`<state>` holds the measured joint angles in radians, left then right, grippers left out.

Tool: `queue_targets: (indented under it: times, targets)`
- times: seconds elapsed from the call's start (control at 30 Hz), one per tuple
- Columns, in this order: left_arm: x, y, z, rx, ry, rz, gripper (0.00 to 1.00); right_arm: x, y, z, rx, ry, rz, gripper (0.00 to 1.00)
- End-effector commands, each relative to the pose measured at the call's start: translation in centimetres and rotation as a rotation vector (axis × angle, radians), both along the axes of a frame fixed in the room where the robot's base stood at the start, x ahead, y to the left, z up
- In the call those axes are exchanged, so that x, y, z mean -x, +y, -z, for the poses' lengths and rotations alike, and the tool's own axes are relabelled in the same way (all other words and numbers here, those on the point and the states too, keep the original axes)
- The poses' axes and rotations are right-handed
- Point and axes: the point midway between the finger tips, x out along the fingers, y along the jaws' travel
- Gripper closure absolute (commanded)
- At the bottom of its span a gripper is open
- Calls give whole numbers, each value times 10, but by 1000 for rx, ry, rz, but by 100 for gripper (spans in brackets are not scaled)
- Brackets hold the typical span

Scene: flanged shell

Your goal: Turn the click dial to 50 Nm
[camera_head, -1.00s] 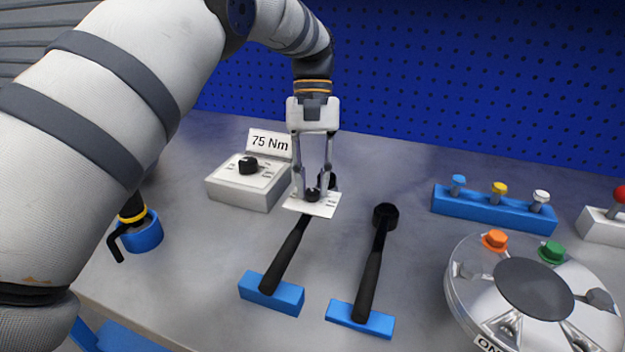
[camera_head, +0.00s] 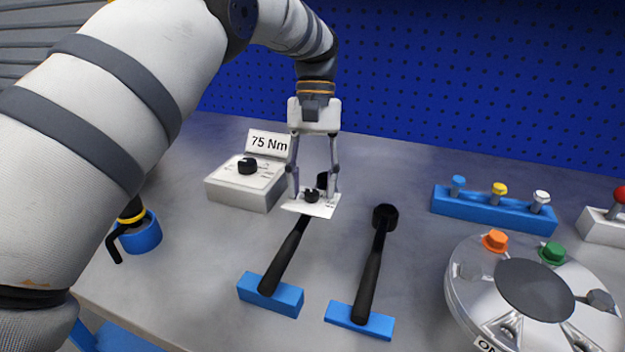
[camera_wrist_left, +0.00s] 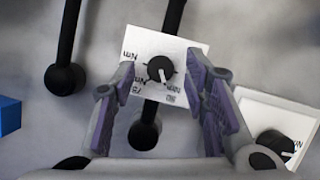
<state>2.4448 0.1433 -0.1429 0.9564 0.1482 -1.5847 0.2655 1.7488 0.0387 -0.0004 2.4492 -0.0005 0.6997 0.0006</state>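A white plate (camera_head: 318,209) with a black knob (camera_head: 312,196) and printed marks lies at the head of the left black-handled wrench (camera_head: 285,255). In the left wrist view the knob (camera_wrist_left: 160,69) has a white pointer line aimed roughly down the picture; the marks look inverted and are too small to read surely. My left gripper (camera_head: 313,194) is above the plate, open, its fingers on either side of the knob with gaps. My right gripper is out of view.
A white box (camera_head: 240,190) with another black knob and a "75 Nm" sign (camera_head: 269,143) stands just left of my gripper. A second wrench (camera_head: 372,265) lies to the right. A blue bolt rack (camera_head: 493,211) and a round flanged shell (camera_head: 535,290) are farther right.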

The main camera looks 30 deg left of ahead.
Motion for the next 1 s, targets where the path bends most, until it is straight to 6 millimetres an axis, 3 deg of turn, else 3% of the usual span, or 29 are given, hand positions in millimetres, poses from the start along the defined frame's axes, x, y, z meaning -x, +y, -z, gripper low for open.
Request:
queue_targets:
  times: [0.17,0.5,0.6,1.0]
  targets:
    - [-1,0,-4,-1,-3,0,59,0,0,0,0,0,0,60]
    - [-1,0,-79,-1,-5,1,59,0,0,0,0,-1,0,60]
    - [-1,0,-93,0,-3,1,59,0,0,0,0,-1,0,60]
    - [0,0,-100,0,0,0,59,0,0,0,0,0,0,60]
